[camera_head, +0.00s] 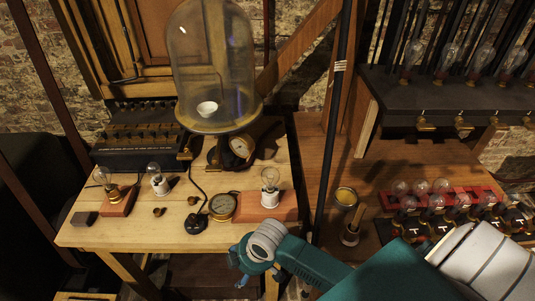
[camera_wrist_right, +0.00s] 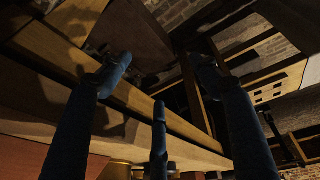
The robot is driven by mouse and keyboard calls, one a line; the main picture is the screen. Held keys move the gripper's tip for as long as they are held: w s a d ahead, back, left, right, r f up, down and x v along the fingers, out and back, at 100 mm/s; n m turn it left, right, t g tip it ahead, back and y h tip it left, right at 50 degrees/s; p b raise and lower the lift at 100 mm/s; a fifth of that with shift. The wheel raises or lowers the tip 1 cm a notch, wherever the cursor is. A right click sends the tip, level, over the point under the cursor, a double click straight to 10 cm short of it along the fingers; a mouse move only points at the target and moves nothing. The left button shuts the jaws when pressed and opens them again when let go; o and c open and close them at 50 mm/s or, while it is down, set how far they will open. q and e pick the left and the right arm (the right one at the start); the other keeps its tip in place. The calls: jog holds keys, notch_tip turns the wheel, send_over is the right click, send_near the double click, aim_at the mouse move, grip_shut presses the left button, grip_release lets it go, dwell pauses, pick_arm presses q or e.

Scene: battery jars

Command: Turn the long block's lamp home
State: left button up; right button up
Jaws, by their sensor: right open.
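The long block (camera_head: 280,210) is a reddish-brown wooden block at the right front of the wooden table. Its lamp, a clear glass bulb (camera_head: 270,177) in a white socket (camera_head: 270,197), stands upright on it; how far the bulb is screwed in is too small to tell. My right gripper (camera_head: 242,268) is in front of the table's front edge, nearer the camera than the long block and apart from it. In the right wrist view its blue fingers (camera_wrist_right: 158,80) are spread with nothing between them. The lamp is not clearly visible there. My left gripper is out of view.
A shorter block (camera_head: 118,204) with a bulb, a white-socket bulb (camera_head: 156,180), a small dark block (camera_head: 84,218), a brass gauge (camera_head: 222,206) and a black switch (camera_head: 196,223) share the table. A glass bell jar (camera_head: 212,70) stands behind. A dark pole (camera_head: 333,130) rises right of the long block.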

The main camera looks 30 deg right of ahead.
notch_tip(320, 180, up, 8)
jog(key=w+a+n, duration=0.1)
jog(key=a+n, duration=0.1)
jog(key=n, duration=0.1)
notch_tip(320, 180, up, 23)
jog(key=n+g+h, duration=0.2)
jog(key=n+h, duration=0.1)
jog(key=n, duration=1.1)
send_over(271, 179)
jog(key=w, duration=0.2)
jog(key=shift+s+d+f+p, duration=0.2)
jog(key=shift+s+d+p, duration=0.1)
jog(key=shift+d, duration=0.1)
jog(key=shift+n, duration=0.3)
jog(key=f, duration=0.3)
jog(key=f+p, duration=0.1)
jog(key=f, duration=0.3)
jog(key=w+d+f+p, duration=0.1)
jog(key=f, duration=0.2)
jog(key=shift+f, duration=0.3)
jog(key=c, duration=1.5)
jog(key=shift+r, duration=0.1)
jog(key=shift+c, duration=0.2)
